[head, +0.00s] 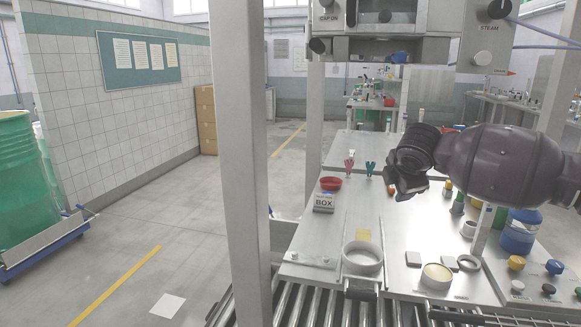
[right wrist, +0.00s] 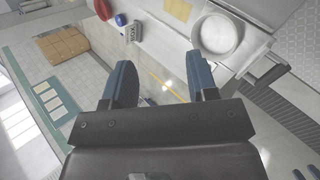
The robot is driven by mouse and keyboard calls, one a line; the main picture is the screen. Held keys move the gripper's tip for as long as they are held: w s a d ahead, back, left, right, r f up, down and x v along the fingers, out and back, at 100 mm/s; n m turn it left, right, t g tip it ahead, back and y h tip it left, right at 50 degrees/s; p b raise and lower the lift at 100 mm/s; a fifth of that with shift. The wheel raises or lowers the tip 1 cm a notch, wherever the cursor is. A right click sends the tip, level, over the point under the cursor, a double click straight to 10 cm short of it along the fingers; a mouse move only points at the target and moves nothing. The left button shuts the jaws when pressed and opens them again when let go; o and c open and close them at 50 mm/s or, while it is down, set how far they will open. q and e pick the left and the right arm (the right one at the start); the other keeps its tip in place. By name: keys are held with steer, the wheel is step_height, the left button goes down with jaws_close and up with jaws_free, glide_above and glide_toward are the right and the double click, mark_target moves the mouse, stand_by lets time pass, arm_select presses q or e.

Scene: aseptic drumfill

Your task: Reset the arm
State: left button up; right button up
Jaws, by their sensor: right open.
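Past the fingers, the worktop edge and the floor show. My left gripper is in neither view.
A grey post (head: 240,150) stands left. Rollers (head: 330,308) run along the front.

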steer(key=s+a+f+t+y, duration=0.25)
steer(key=a+y, duration=0.25)
steer(key=a, duration=0.8)
steer(key=s+a+f+m+t+y+p, duration=0.2)
steer(key=s+a+f+m+y, duration=0.3)
steer(key=s, duration=0.3)
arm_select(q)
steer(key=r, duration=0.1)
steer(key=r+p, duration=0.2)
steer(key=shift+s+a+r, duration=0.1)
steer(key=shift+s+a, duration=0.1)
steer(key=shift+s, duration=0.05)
arm_select(e)
steer(key=s+d+f+m+h, duration=0.3)
steer(key=s+d+f, duration=0.3)
steer(key=s+f, duration=0.3)
steer(key=s+d+f+m+g+h, duration=0.1)
steer(key=s+d+f+m, duration=0.4)
steer(key=s+f, duration=0.5)
steer(key=s+d+f+m+h, duration=0.4)
steer(key=s+d+f, duration=0.5)
steer(key=s, duration=0.9)
steer(key=shift+f+m+g+h, duration=0.35)
steer(key=shift+f+m, duration=0.15)
steer(key=shift+m, duration=0.1)
